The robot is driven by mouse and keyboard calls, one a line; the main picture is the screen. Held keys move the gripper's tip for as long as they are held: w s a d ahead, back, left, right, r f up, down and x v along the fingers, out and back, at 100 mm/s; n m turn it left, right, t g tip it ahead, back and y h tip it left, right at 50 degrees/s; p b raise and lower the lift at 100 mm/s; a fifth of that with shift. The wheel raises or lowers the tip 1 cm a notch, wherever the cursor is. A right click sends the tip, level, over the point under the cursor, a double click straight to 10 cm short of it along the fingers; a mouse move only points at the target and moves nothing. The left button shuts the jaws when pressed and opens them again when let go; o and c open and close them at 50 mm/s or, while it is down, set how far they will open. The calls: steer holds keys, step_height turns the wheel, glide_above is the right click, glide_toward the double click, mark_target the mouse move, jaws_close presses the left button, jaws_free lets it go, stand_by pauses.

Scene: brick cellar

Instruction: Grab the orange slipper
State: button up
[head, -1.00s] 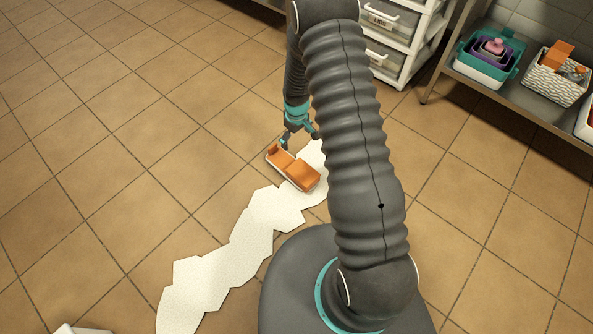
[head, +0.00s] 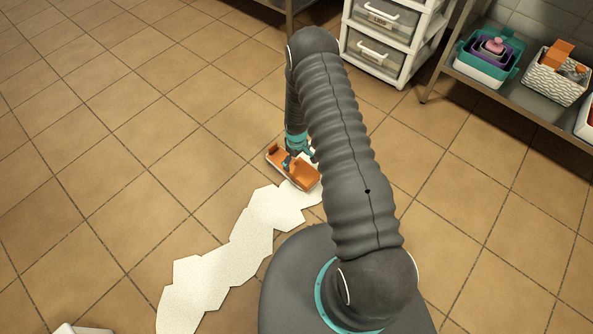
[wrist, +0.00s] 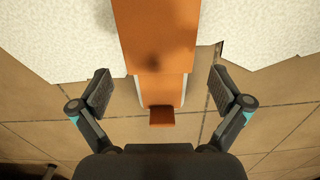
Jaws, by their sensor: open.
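The orange slipper (head: 304,174) lies on the floor, partly on a white patch, with a pale sole edge showing. In the wrist view the slipper (wrist: 158,45) runs down the middle of the picture, its narrow end with a small orange block nearest me. My gripper (head: 299,160) is low over the slipper in the head view and hides part of it. In the wrist view my gripper (wrist: 160,92) is open, with one finger on each side of the slipper and gaps between. I cannot tell its exact height above the slipper.
The white hexagon-edged patch (head: 240,245) runs across the tiled floor. A white drawer unit (head: 385,45) stands at the back. A metal shelf on the right holds stacked bins (head: 488,58) and a patterned basket (head: 556,76).

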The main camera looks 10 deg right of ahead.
mark_target(296, 166)
steer(key=shift+w+f, duration=0.15)
steer(key=shift+f, duration=2.4)
steer(key=c, duration=0.9)
